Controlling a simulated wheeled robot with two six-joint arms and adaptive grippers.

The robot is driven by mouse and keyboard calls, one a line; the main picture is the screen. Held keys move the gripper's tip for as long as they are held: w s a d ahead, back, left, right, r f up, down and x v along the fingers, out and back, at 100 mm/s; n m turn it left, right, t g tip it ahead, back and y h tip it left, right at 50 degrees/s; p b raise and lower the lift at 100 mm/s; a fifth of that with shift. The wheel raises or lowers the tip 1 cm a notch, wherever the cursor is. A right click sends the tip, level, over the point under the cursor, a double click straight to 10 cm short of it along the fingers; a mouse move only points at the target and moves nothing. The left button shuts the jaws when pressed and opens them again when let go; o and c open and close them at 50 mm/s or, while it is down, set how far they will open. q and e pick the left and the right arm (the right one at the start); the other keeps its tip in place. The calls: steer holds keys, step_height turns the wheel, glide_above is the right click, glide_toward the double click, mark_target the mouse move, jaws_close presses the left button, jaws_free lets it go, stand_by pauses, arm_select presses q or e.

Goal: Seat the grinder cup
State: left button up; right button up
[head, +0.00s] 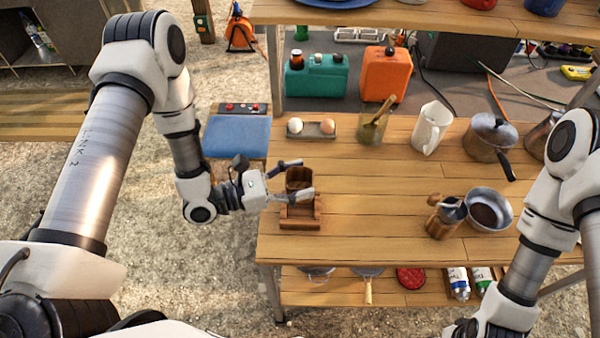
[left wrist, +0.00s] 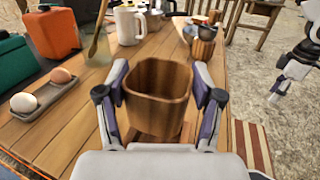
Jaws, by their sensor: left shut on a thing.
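The grinder cup (head: 299,179) is a dark wooden, square-mouthed cup. My left gripper (head: 293,178) is shut on it, with a finger on each side. In the left wrist view the cup (left wrist: 157,92) is upright, its mouth open. A wooden holder (head: 300,222) sits on the bench at its left front, just below the cup; its edge shows under the cup in the left wrist view (left wrist: 150,134). I cannot tell whether cup and holder touch. What looks like my right gripper (left wrist: 279,90) shows small at the right of the left wrist view; its jaws are unclear.
On the bench (head: 370,190) stand an egg tray (head: 311,134), a glass with a wooden tool (head: 372,130), a white mug (head: 431,128), a saucepan (head: 489,140), a steel bowl (head: 489,212) and a wooden grinder-like piece (head: 443,222). The middle of the bench is clear.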

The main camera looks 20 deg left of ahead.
arm_select(q)
steer(key=shift+a+f, duration=0.2)
steer(key=shift+f, duration=0.35)
steer(key=shift+w+d+f+b, duration=0.1)
steer(key=shift+d+f+b, duration=0.15)
steer(key=shift+f+b, duration=0.25)
steer(key=shift+d+f+b, duration=0.2)
steer(key=shift+f+b, duration=0.2)
steer(key=shift+b, duration=0.1)
steer(key=shift+a+f+b, duration=0.25)
steer(key=shift+f+b, duration=0.45)
steer(key=shift+f, duration=0.2)
steer(key=shift+d+f+b, duration=0.15)
steer(key=shift+f+b, duration=0.55)
steer(key=shift+f, duration=0.2)
steer(key=shift+f+b, duration=1)
steer(key=shift+f, duration=0.3)
steer(key=o, duration=1.3)
steer(key=shift+c, duration=0.2)
